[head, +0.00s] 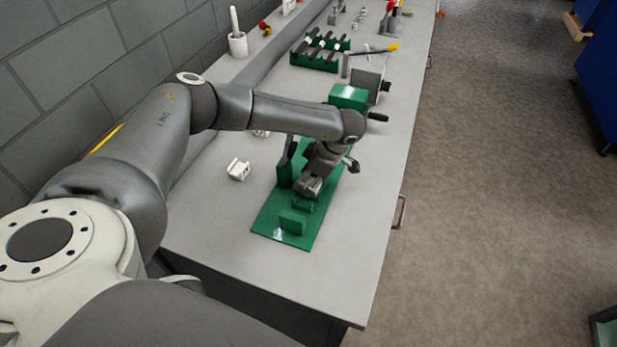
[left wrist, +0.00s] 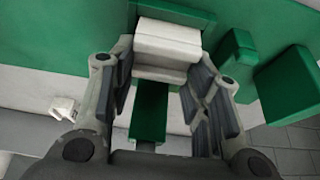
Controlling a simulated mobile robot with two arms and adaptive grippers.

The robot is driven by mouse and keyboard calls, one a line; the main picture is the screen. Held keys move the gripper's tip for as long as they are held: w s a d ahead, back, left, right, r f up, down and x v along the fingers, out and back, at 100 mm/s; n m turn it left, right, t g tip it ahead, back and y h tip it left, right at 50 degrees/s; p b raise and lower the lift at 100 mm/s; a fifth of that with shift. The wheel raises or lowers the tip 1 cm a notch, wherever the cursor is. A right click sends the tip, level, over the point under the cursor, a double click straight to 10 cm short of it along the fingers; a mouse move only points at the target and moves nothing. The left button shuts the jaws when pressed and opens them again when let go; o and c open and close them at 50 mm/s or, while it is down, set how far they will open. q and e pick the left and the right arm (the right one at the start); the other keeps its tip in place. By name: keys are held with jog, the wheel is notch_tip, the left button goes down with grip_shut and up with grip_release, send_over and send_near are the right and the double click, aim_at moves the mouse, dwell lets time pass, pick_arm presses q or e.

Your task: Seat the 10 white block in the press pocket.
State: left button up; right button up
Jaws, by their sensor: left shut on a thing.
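My left gripper (head: 308,188) is low over the green press base (head: 272,228). In the left wrist view, its fingers (left wrist: 162,68) are shut on a white block (left wrist: 167,45) with a stepped face. No number is readable on it. In the head view the gripper hides this block. A green raised block (head: 292,222) stands on the base just in front of the gripper. The press pocket is hidden by the gripper and block, so I cannot tell whether the block touches it. My right gripper is not in view.
Another white block (head: 238,169) lies on the grey bench left of the press. A green press head (head: 348,97) with a dark handle stands behind my arm. A green rack (head: 319,51) and a white cup (head: 238,44) are farther back. The bench front is clear.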

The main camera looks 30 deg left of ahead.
pick_arm(q)
jog(key=o, duration=1.1)
jog(key=shift+c, duration=0.2)
jog(key=shift+r, duration=0.2)
jog(key=shift+w+d+r, duration=0.15)
jog(key=shift+r, duration=0.15)
jog(key=s+b+v, duration=0.1)
jog(key=b+v, duration=0.1)
jog(key=v, duration=0.9)
jog(key=shift+w+b, duration=0.35)
jog(key=shift+w, duration=0.1)
jog(key=shift+d, duration=0.1)
